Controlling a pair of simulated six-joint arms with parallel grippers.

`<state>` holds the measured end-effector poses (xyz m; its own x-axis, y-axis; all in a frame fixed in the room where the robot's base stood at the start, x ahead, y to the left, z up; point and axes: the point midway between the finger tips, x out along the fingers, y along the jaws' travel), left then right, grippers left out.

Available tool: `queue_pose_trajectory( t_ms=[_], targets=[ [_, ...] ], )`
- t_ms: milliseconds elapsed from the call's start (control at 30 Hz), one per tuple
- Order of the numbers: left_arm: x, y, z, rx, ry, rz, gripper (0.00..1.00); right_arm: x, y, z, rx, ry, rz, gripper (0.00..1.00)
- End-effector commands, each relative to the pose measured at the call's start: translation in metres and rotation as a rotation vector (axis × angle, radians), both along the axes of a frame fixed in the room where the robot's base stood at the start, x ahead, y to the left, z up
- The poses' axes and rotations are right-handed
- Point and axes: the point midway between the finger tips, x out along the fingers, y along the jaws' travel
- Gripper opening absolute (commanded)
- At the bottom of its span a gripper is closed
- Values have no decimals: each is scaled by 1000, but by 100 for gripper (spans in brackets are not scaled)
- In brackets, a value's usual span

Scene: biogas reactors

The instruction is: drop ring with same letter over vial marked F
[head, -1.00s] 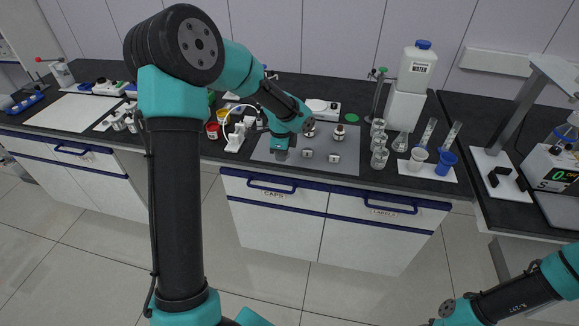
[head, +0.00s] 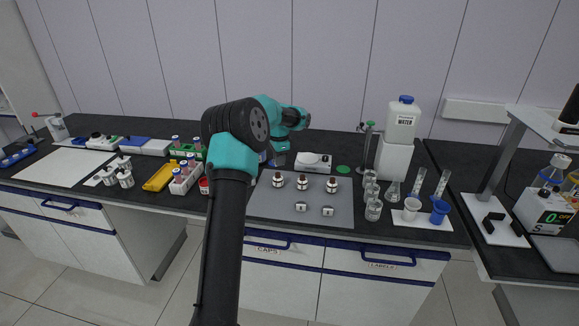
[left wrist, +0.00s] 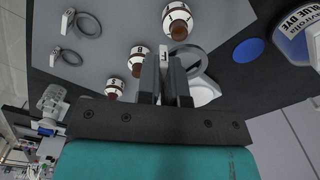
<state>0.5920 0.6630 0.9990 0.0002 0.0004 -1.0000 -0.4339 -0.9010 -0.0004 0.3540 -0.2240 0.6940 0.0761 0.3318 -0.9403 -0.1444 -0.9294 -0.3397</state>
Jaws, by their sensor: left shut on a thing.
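Three brown vials with white labels (head: 278,180) (head: 302,183) (head: 331,186) stand in a row on the grey mat (head: 275,212). My left gripper (head: 277,160) is at the mat's back left, behind the leftmost vial. In the left wrist view its fingers (left wrist: 166,88) are shut on the white tag of a grey ring (left wrist: 190,55); the tag's dark letter looks like F, but is small. Two other tagged rings (head: 301,207) (head: 327,211) lie in front of the vials. My right gripper is out of view.
Glass beakers (head: 373,210) stand right of the mat. A white scale-like device (head: 314,162) and a green disc (head: 343,169) are behind it. A white tube rack (head: 186,180) stands to the left. The mat's front left is clear.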

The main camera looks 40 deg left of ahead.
Motion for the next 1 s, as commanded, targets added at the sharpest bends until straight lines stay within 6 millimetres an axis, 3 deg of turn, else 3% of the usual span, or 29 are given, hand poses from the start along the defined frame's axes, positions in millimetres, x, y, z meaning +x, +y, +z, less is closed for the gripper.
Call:
queue_pose_trajectory(
  t_ms=[467, 1000],
  targets=[
    [0, -1, -5, 0, 0, -2, 0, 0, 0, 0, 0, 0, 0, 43],
    [1, -1, -38, -1, -2, -3, 0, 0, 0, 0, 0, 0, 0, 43]
  ],
)
